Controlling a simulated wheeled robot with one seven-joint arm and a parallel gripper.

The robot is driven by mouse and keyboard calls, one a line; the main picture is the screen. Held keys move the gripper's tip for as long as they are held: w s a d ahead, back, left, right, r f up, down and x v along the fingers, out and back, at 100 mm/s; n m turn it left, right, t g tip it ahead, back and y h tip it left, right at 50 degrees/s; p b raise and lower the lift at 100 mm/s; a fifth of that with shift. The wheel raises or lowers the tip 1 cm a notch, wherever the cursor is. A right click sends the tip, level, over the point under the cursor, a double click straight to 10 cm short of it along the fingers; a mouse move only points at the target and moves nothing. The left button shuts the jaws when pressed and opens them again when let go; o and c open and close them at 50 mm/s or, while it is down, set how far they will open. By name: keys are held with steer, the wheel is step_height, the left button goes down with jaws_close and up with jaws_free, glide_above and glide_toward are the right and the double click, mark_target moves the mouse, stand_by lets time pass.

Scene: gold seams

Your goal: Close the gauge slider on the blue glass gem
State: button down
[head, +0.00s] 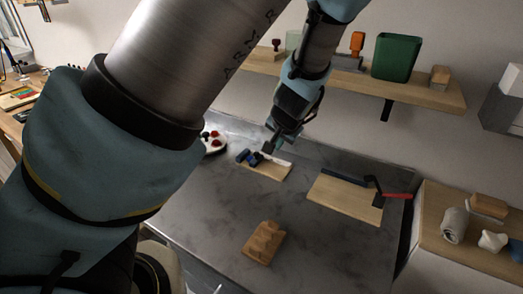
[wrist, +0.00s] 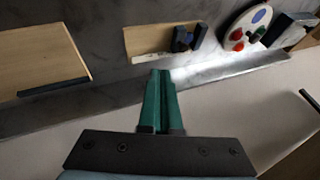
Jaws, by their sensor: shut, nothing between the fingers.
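A small wooden board (head: 266,173) on the grey table carries dark blue blocks (head: 249,157) and a pale strip; it looks like the gauge. In the wrist view the board (wrist: 147,38) shows the blue blocks (wrist: 186,38) at its right end. I cannot tell which block is the slider or whether a gem sits between them. A blue oval gem (wrist: 259,16) lies on a round white dish to the right. My gripper (head: 268,149) is shut and empty beside the board's pale strip. Its green fingers (wrist: 159,73) are together just short of the board in the wrist view.
The round dish (head: 222,144) also holds red and green pieces. A larger board (head: 345,198) with a dark bar and red-handled tool lies right. A stepped wooden block (head: 264,242) stands in front. A wall shelf (head: 430,91) with a green bin (head: 396,57) is behind.

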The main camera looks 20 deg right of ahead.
steer(key=p, duration=0.2)
glide_toward(261, 158)
steer(key=shift+s+d+f, duration=0.35)
steer(key=shift+d+f, duration=0.15)
steer(key=shift+f, duration=0.05)
steer(key=shift+s+d+f, duration=0.35)
steer(key=shift+d+f, duration=0.2)
steer(key=w, duration=0.1)
steer(key=w+a+f+p, duration=0.1)
steer(key=shift+w+a, duration=0.15)
steer(key=shift+w, duration=0.2)
steer(key=shift+w+a+f+p, duration=0.2)
steer(key=shift+w+f+p, duration=0.1)
steer(key=shift+w, duration=0.15)
steer(key=shift+w, duration=0.1)
steer(key=shift+w+a+f+b, duration=0.2)
steer(key=shift+w+a+b, duration=0.15)
steer(key=shift+b, duration=0.25)
steer(key=shift+r, duration=0.1)
